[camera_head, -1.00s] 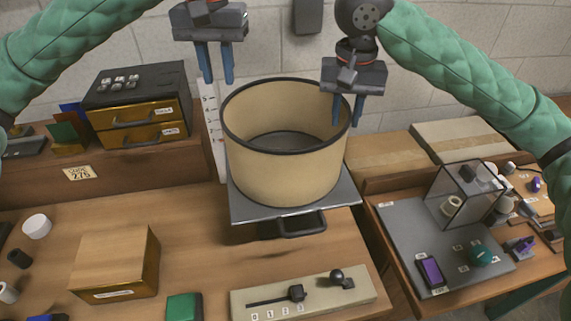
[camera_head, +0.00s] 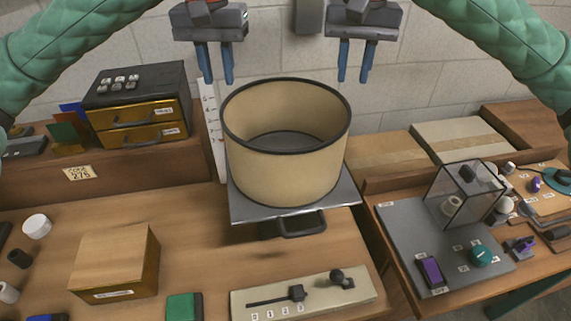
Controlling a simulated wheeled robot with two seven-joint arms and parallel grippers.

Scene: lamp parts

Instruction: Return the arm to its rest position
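My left gripper (camera_head: 216,62) hangs above and left of the large tan drum (camera_head: 286,170), its blue fingers apart with nothing between them. My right gripper (camera_head: 354,60) hangs above and right of the drum at about the same height, fingers also apart and empty. Neither gripper touches the drum. The drum is an open-topped cylinder with dark rims, upright on a grey metal plate (camera_head: 240,208) with a black handle at its front. Its inside looks empty from here.
A drawer cabinet (camera_head: 138,108) stands at left, a wooden box (camera_head: 114,262) at front left. A slider panel (camera_head: 305,294) lies in front. At right, a grey board (camera_head: 402,228) carries a clear case (camera_head: 462,192) and small parts. The grippers hang in free space before the wall.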

